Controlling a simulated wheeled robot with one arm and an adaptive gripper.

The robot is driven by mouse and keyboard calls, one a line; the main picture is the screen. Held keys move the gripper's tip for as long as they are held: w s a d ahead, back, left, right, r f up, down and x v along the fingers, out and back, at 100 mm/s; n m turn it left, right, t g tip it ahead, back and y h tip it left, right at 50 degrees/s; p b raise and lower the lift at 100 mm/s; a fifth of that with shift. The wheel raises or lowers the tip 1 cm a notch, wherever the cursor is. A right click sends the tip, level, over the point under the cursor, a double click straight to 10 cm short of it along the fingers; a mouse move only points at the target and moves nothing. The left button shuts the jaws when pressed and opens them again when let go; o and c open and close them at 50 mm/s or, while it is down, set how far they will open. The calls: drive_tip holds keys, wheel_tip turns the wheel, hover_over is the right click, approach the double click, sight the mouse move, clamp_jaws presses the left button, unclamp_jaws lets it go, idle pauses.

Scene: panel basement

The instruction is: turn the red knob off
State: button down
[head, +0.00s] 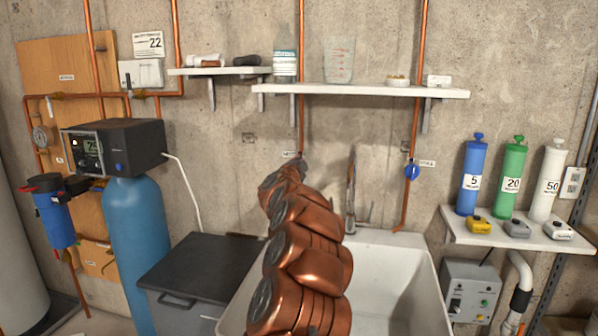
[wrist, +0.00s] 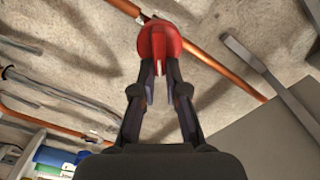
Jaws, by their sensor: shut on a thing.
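The red knob (wrist: 158,38) shows at the top middle of the wrist view, on a copper pipe (wrist: 215,62) along the concrete wall. It is round, with a raised grip that bears a pale line. My gripper (wrist: 160,70) points at it, with its two fingertips close together on either side of the grip. The gripper is shut on the knob. In the head view my copper-coloured arm covers the place, so the knob and fingertips are hidden there.
A blue knob (head: 411,172) sits on another pipe to the right. A white sink (head: 395,285) with a tall tap (head: 350,190) lies below. Shelves (head: 360,91) hang above. Coloured cylinders stand on a right-hand shelf (head: 525,234). A dark-lidded box (head: 200,268) stands left.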

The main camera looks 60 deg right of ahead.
drive_tip(key=shift+f+m+b, duration=0.25)
drive_tip(key=shift+m+b, duration=0.45)
drive_tip(key=shift+m, duration=0.45)
drive_tip(key=shift+f+m+b, duration=0.2)
drive_tip(key=shift+m+b, duration=0.45)
drive_tip(key=shift+m, duration=0.55)
drive_tip(key=shift+f+m+b, duration=0.25)
drive_tip(key=shift+m+b, duration=0.45)
drive_tip(key=shift+m, duration=0.45)
drive_tip(key=c, duration=1.4)
unclamp_jaws()
drive_tip(key=shift+o, duration=1)
drive_tip(key=shift+s+r, duration=0.1)
drive_tip(key=shift+s, duration=0.05)
drive_tip(key=shift+a, duration=0.1)
